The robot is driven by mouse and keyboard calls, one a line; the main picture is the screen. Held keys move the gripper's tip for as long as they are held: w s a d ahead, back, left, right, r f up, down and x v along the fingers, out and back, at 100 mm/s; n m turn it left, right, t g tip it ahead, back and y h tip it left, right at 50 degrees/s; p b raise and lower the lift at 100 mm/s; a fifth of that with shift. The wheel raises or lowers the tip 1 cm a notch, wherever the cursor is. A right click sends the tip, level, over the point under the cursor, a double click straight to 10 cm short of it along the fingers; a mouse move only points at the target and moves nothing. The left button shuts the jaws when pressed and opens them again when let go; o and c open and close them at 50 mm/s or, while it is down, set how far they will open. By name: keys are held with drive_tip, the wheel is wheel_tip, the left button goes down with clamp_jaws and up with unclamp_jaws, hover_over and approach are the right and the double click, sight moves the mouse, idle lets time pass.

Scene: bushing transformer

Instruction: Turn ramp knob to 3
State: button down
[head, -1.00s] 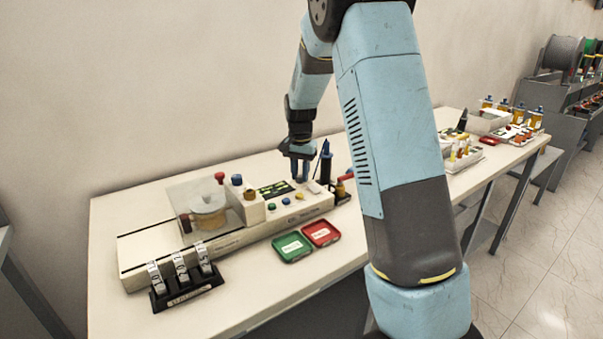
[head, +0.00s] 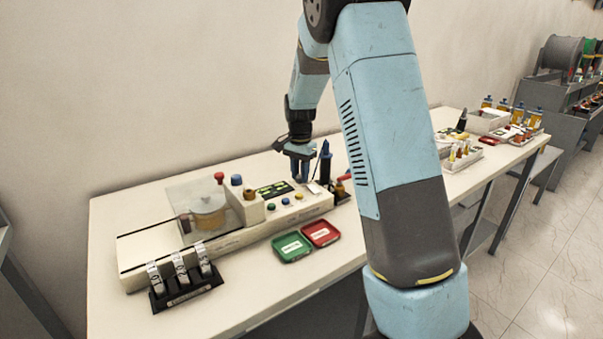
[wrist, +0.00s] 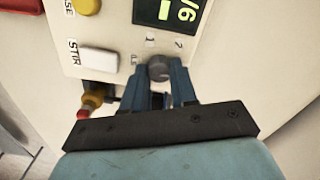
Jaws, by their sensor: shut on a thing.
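The ramp knob (wrist: 159,68) is a small round dark-grey knob on the cream panel of the machine (head: 280,212). In the wrist view, printed marks 1 and 2 show beside it. A third mark lies at its left, and I cannot read it clearly; no 3 can be made out. My gripper (wrist: 160,88) points at the panel with its blue fingers shut on the knob, one on each side. In the head view my gripper (head: 300,178) is at the right part of the machine and hides the knob. The knob's pointer direction is not clear.
In the wrist view a white STIR button (wrist: 98,60), a yellow button (wrist: 87,6) and a green display (wrist: 165,12) are close to the knob. Green (head: 291,247) and red (head: 321,233) trays lie in front.

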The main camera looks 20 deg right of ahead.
sight(299, 176)
drive_tip(key=c, duration=1.2)
unclamp_jaws()
drive_tip(key=shift+a, duration=0.35)
drive_tip(key=o, duration=0.3)
drive_tip(key=shift+d, duration=0.15)
wheel_tip(299, 176, up, 14)
drive_tip(key=shift+f, duration=0.2)
drive_tip(key=s+d+r+n+t, duration=0.1)
drive_tip(key=s+r, duration=0.2)
drive_tip(key=s, duration=0.2)
drive_tip(key=s+r+n+t, duration=0.1)
drive_tip(key=s+r+n, duration=0.15)
drive_tip(key=s, duration=0.35)
drive_tip(key=s+n+t, duration=0.1)
drive_tip(key=s+n, duration=0.1)
drive_tip(key=s, duration=0.6)
drive_tip(key=s+n+t, duration=0.1)
drive_tip(key=s+n, duration=0.1)
drive_tip(key=s, duration=0.7)
drive_tip(key=s+n+t, duration=0.1)
drive_tip(key=s+n, duration=0.1)
drive_tip(key=s, duration=0.7)
drive_tip(key=shift+s+a+n+t, duration=0.1)
drive_tip(key=shift+a+n+t, duration=0.1)
drive_tip(key=shift+n+t, duration=0.1)
